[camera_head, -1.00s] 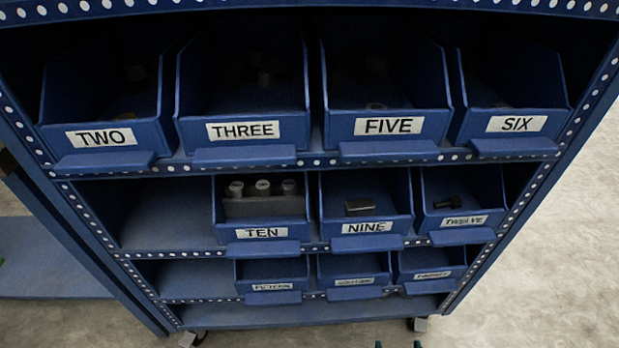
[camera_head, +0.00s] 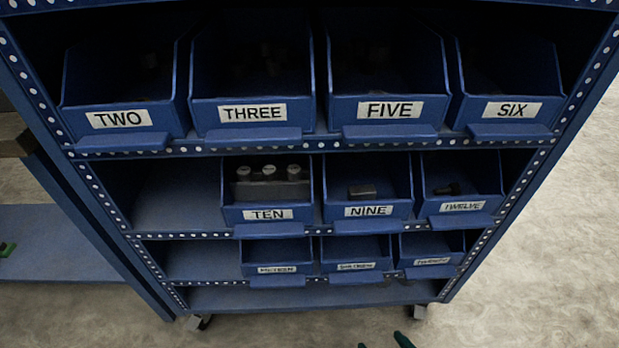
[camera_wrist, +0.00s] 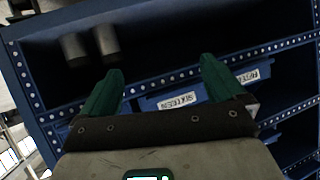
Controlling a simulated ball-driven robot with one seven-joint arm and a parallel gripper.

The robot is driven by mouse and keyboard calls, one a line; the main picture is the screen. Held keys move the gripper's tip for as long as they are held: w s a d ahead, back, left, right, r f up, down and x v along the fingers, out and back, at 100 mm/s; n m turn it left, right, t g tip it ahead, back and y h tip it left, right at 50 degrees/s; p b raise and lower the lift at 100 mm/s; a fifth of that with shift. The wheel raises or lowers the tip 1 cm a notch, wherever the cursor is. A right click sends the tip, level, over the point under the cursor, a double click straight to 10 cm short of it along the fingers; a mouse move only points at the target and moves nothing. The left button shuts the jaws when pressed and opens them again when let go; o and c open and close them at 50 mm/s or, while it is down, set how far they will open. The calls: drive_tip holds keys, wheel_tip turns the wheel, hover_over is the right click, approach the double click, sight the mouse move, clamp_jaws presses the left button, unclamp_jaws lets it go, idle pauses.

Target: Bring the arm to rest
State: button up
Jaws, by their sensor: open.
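My gripper (camera_wrist: 158,88) shows in the wrist view with its two green fingers spread apart and nothing between them. Beyond the fingers is the blue shelf rack, with a labelled bin (camera_wrist: 175,101) seen between them. In the head view only the green tips of my gripper (camera_head: 386,342) show at the bottom edge, in front of the rack's foot. The rest of my arm is out of that view.
The blue rack (camera_head: 330,298) fills most of the head view, with several labelled bins such as TEN (camera_head: 265,214) and NINE (camera_head: 368,211). A lower blue shelf (camera_head: 60,245) stands at the left. Pale floor (camera_head: 540,270) is clear at the right. Two grey cylinders (camera_wrist: 106,42) show in the wrist view.

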drive_tip(key=s+d+r+m+g+h, duration=0.1)
drive_tip(key=s+d+r+g+h, duration=0.15)
drive_tip(key=s+r+g, duration=0.35)
drive_tip(key=s+d+r+m+g+h+p, duration=0.1)
drive_tip(key=s+d+r, duration=0.25)
drive_tip(key=s, duration=0.35)
drive_tip(key=s+d+r+m+g+h, duration=0.1)
drive_tip(key=s+d+r+g, duration=0.3)
drive_tip(key=s, duration=0.3)
wheel_tip(320, 180, up, 28)
drive_tip(key=p, duration=2.7)
drive_tip(key=shift+w+a+f, duration=0.25)
drive_tip(key=shift+w+a, duration=0.05)
drive_tip(key=shift+w, duration=0.05)
